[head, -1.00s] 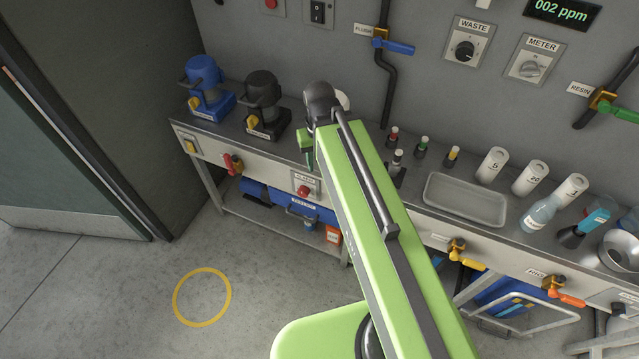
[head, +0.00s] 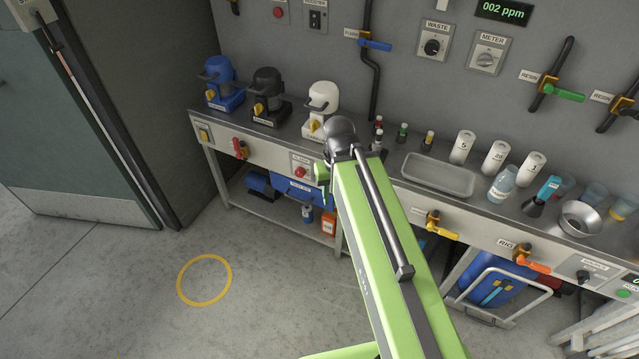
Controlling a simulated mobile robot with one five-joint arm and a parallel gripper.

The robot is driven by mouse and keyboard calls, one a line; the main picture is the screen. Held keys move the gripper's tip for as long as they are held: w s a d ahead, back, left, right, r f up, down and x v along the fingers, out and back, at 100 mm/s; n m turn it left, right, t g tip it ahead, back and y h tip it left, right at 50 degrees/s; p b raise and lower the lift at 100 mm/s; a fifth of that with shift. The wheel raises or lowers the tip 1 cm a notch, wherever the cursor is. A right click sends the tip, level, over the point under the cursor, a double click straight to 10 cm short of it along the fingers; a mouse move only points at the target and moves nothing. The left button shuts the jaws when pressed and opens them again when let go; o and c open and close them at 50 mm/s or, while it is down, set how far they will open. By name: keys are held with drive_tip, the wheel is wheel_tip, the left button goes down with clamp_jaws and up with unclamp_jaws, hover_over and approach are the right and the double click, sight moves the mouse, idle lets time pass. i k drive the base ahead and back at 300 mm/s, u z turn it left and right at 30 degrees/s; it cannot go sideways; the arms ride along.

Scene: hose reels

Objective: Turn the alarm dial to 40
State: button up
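I cannot pick out a dial clearly marked alarm with a 40 on it. A red round knob (head: 300,172) sits on a pale plate on the bench front; its small label is hard to read. A black dial (head: 582,276) is on the bench front at the far right, its label too small to read. On the wall are the waste dial (head: 432,47) and the meter dial (head: 485,59). My green arm reaches to the bench's front edge. My gripper (head: 321,174) is at its far end, right of the red knob; its fingers cannot be made out.
The bench (head: 400,190) carries blue, black and white machines, bottles, white cylinders, a tray (head: 438,175) and a metal bowl (head: 580,218). Valve handles stick out from its front, including a yellow one (head: 440,225) and an orange one (head: 530,262). The floor at left is clear.

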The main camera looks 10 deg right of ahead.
sight(301, 172)
drive_tip(key=u, duration=0.2)
drive_tip(key=i, duration=0.85)
drive_tip(key=u, duration=1.8)
drive_tip(key=k, duration=0.55)
drive_tip(key=u, duration=0.9)
drive_tip(key=i, duration=0.55)
drive_tip(key=z, duration=0.05)
